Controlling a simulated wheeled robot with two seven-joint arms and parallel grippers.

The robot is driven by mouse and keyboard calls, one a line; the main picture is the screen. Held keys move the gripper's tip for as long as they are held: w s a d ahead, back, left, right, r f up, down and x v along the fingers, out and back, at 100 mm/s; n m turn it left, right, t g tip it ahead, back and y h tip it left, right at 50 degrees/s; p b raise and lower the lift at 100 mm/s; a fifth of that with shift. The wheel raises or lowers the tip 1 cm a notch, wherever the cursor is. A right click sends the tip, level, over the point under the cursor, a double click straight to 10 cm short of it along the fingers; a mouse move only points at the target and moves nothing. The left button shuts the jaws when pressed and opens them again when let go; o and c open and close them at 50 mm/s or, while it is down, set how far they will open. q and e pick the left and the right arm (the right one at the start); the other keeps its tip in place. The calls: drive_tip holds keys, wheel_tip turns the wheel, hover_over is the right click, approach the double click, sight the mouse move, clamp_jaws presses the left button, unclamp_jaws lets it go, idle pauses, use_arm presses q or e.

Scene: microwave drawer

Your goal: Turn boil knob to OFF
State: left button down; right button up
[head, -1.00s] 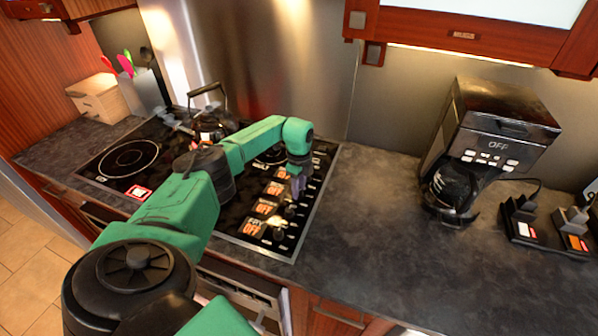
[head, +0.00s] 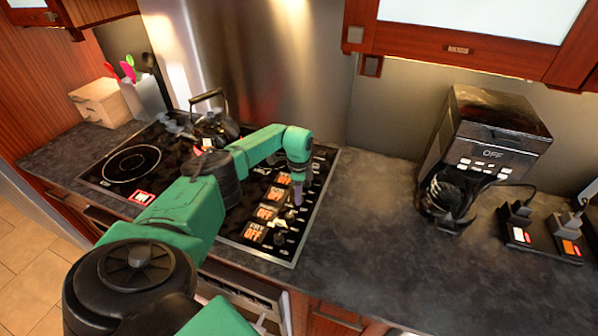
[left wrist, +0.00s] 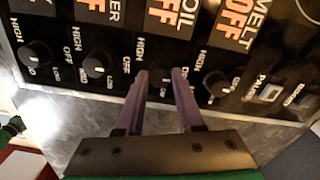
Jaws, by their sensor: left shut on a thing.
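The boil knob (left wrist: 161,86) is a dark knob on the black cooktop panel, below the display whose visible letters read "OIL" and "OFF" in the left wrist view. My left gripper (left wrist: 160,75) has its two purple fingers on either side of this knob and is shut on it. In the head view my left gripper (head: 297,196) reaches down onto the row of knobs at the cooktop's right side and hides part of it. The boil display (left wrist: 172,20) shows orange OFF. The knob's pointer is hard to read. My right gripper is not in view.
Neighbouring knobs stand close on both sides: the melt knob (left wrist: 217,84) at right and the simmer knob (left wrist: 98,64) at left. A black kettle (head: 216,130) is at the cooktop's back. A coffee maker (head: 490,140) stands right, with bare counter (head: 370,220) between.

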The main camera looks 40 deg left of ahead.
use_arm(q)
drive_tip(key=shift+w+a+r, duration=0.1)
drive_tip(key=shift+w+r, duration=0.05)
drive_tip(key=shift+r, duration=0.05)
drive_tip(key=c, duration=0.5)
unclamp_jaws()
drive_tip(key=shift+c, duration=0.2)
drive_tip(key=shift+f, duration=0.1)
wheel_tip(320, 180, up, 15)
drive_tip(key=b, duration=0.3)
drive_tip(key=shift+f, duration=0.2)
